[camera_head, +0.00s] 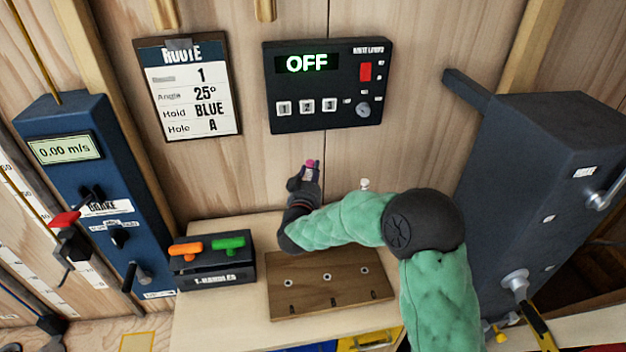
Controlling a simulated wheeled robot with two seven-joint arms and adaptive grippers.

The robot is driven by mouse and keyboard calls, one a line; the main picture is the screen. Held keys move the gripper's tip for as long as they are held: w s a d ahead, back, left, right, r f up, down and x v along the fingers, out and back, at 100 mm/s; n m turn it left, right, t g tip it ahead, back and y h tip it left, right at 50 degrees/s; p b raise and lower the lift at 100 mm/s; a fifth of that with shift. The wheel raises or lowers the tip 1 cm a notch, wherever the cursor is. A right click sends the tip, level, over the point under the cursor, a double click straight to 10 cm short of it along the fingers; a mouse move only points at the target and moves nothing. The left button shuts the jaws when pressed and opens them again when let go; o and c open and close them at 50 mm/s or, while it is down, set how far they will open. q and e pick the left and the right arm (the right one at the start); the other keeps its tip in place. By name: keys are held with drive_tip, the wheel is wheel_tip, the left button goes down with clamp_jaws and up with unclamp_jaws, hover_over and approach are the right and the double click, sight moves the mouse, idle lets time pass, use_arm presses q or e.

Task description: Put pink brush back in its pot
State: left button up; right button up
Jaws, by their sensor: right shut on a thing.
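My right gripper (308,172) is above the back of the wooden bench, in front of the plank wall. It is shut on the pink brush (311,162), of which only a small pink part shows at the fingertips. The rest of the brush is hidden by the gripper. I cannot make out the brush's pot; my green-sleeved right arm covers part of the bench. My left gripper is not in view.
A brown board with several holes (345,295) lies on the bench (215,325). A T-handle box (212,275) stands left of it. The blue brake unit (75,150) is at left, a dark hoist housing (540,170) at right. An OFF panel (325,110) hangs above.

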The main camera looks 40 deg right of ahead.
wheel_tip(320, 180, down, 9)
drive_tip(key=b, duration=0.6)
drive_tip(key=shift+b, duration=0.3)
drive_tip(key=o, duration=1.2)
drive_tip(key=v, duration=1.2)
drive_tip(key=shift+a+f, duration=0.1)
